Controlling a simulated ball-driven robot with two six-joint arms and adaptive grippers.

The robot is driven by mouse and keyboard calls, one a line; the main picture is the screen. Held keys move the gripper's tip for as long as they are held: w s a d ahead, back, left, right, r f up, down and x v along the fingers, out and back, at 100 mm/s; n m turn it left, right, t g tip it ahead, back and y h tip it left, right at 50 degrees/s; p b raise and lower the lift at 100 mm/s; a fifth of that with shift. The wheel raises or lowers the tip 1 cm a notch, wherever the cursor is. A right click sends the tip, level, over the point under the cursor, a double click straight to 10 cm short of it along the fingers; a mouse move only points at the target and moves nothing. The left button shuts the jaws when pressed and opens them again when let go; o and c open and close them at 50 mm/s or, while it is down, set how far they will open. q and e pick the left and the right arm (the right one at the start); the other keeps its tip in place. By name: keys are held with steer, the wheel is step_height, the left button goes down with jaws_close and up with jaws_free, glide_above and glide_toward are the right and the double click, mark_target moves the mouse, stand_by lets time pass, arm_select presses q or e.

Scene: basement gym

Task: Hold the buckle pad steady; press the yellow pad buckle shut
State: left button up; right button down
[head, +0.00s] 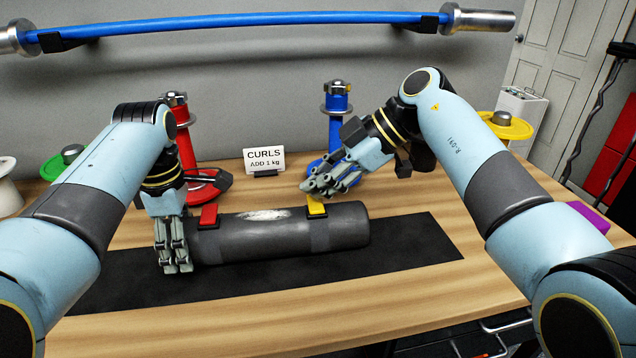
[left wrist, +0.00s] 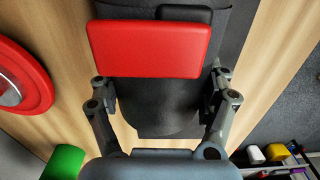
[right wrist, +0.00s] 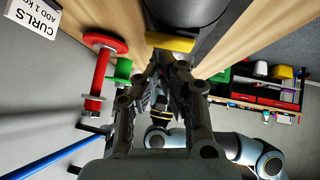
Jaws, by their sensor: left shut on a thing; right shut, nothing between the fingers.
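The buckle pad (head: 280,235) is a dark grey roll lying on a black mat (head: 420,245) on the wooden table. A red buckle (head: 209,215) sits toward its left end and the yellow buckle (head: 316,206) toward its right. My left gripper (head: 176,262) is shut around the pad's left end; in the left wrist view its fingers straddle the pad (left wrist: 160,112) below the red buckle (left wrist: 150,48). My right gripper (head: 318,187) is shut and empty, just above and beside the yellow buckle. In the right wrist view its fingertips (right wrist: 170,60) hide part of the yellow buckle (right wrist: 170,42).
Behind the pad stand a red spool (head: 180,140), a blue spool (head: 337,110) and a white "CURLS ADD 1 kg" card (head: 264,161). A blue bar (head: 240,22) hangs on the wall. A yellow disc (head: 508,126) and a purple item (head: 590,217) are at right. The mat's right end is clear.

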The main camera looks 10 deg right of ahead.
mark_target(318, 201)
step_height(318, 201, up, 3)
steer(key=w+v, duration=0.1)
steer(key=v, duration=0.9)
steer(key=shift+w+r, duration=0.25)
steer(key=shift+r, duration=0.1)
arm_select(q)
steer(key=shift+c, duration=0.2)
steer(key=o, duration=1.3)
steer(key=shift+r, duration=0.1)
